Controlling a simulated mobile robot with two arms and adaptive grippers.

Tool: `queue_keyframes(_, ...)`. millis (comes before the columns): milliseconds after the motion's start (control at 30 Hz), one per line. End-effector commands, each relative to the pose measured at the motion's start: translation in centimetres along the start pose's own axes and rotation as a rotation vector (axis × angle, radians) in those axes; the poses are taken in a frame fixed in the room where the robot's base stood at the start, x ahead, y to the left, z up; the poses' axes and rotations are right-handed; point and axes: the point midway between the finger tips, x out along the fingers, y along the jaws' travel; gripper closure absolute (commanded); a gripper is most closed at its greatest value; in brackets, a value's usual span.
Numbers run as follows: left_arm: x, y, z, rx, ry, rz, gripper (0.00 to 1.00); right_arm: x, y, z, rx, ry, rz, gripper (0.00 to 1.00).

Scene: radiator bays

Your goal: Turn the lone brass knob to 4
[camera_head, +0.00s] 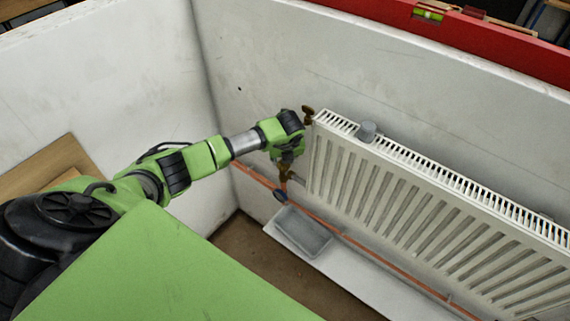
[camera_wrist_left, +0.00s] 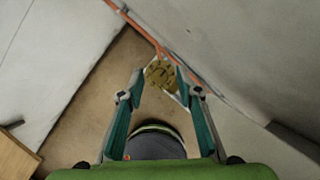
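The brass knob (camera_wrist_left: 160,74) shows its round, marked face in the left wrist view. The marks are too small to read. Brass fittings (camera_head: 287,174) show below my left gripper in the head view, at the lower left end of the white radiator (camera_head: 400,200). My left gripper (camera_head: 286,165) points down there. In the wrist view its two fingers are spread, with the knob in the gap between the tips. I cannot tell whether the tips touch it. My right gripper is not in view.
A dark brass fitting (camera_head: 307,115) sits at the radiator's upper left corner, and a grey cylinder (camera_head: 367,131) on its top. Copper pipe (camera_head: 370,248) runs along the wall. A grey tray (camera_head: 303,231) lies on a white board below. A red spirit level (camera_head: 480,42) lies on the wall top.

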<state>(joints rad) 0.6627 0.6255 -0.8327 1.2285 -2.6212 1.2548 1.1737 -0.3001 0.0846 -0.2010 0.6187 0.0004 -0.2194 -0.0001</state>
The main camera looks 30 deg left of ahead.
Motion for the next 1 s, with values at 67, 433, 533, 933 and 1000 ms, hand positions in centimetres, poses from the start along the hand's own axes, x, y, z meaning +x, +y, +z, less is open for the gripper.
queue_keyframes(67,-0.6,0.0,0.1,0.0,-0.001,-0.001,0.68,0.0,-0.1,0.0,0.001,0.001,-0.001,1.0)
queue_keyframes(433,-3.5,0.0,-6.0,0.004,0.001,-0.003,0.68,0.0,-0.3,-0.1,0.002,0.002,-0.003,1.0)
queue_keyframes(533,-4.3,-0.1,-7.9,0.004,0.001,-0.003,0.68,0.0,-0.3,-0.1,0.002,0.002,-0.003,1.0)
queue_keyframes(933,-5.7,0.0,-11.1,0.0,-0.001,-0.001,0.68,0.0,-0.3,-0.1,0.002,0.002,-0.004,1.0)
queue_keyframes(1000,-5.7,0.0,-11.1,0.0,-0.001,-0.001,0.68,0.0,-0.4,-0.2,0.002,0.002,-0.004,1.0)
